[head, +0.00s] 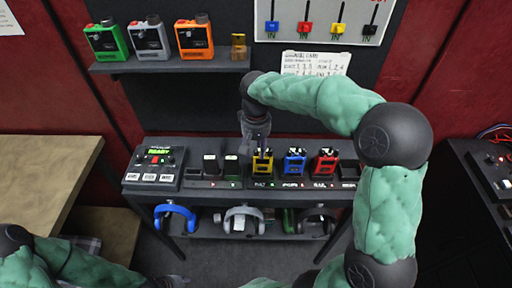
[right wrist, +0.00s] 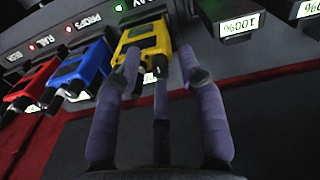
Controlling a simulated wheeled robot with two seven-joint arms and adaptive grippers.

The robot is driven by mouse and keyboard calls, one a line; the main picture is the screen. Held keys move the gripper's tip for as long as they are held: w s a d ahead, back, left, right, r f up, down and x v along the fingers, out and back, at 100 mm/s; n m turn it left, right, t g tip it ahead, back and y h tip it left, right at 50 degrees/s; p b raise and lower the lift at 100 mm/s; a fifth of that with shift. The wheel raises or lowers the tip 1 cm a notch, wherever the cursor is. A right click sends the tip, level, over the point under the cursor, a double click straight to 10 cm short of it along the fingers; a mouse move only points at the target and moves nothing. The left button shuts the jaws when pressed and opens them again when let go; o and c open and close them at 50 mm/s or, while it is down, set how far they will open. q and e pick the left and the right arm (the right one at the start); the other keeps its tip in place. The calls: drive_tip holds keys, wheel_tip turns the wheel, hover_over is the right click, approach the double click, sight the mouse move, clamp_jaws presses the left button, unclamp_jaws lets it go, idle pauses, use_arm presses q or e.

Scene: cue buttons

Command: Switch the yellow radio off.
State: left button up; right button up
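The yellow radio (head: 263,164) stands upright in a charging rack on the bench, left of a blue radio (head: 294,163) and a red radio (head: 326,163). In the right wrist view the yellow radio (right wrist: 145,40) has dark knobs at its near end. The radio's switch position is too small to read.
A button panel (head: 155,166) with a lit green display sits left of the rack. Green, grey and orange devices (head: 195,38) stand on the upper shelf (head: 170,65). Headsets (head: 176,217) hang below the bench. A wooden table (head: 45,175) is at left.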

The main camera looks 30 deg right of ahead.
sight(256, 150)
wheel_tip(256, 150, up, 12)
idle(0.6)
idle(0.5)
